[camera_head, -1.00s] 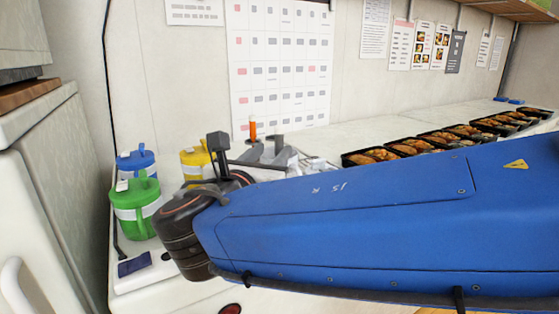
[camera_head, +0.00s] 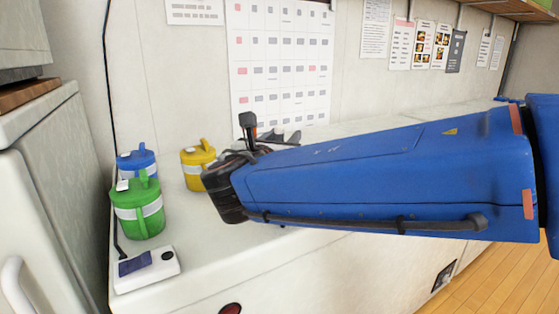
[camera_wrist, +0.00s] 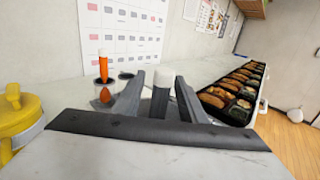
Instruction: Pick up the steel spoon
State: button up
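I cannot make out a steel spoon in either view. My gripper (camera_wrist: 160,76) shows in the wrist view with its two dark grey fingers spread apart. A pale-topped grey upright thing (camera_wrist: 161,92) shows between the fingers; I cannot tell what it is or whether it is touched. In the head view the gripper (camera_head: 283,137) is mostly hidden behind my blue arm, above the back of the white counter (camera_head: 310,262).
A yellow jug (camera_head: 197,166), a green jug (camera_head: 137,213) and a blue-lidded jug (camera_head: 136,160) stand at the left. A small scale-like device (camera_head: 147,268) lies in front. Several bento trays (camera_wrist: 238,110) line the right.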

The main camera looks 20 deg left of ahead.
jog(key=shift+w, duration=0.3)
grip_shut()
notch_tip(320, 180, up, 10)
dwell(0.5)
jog(key=shift+r, duration=1.65)
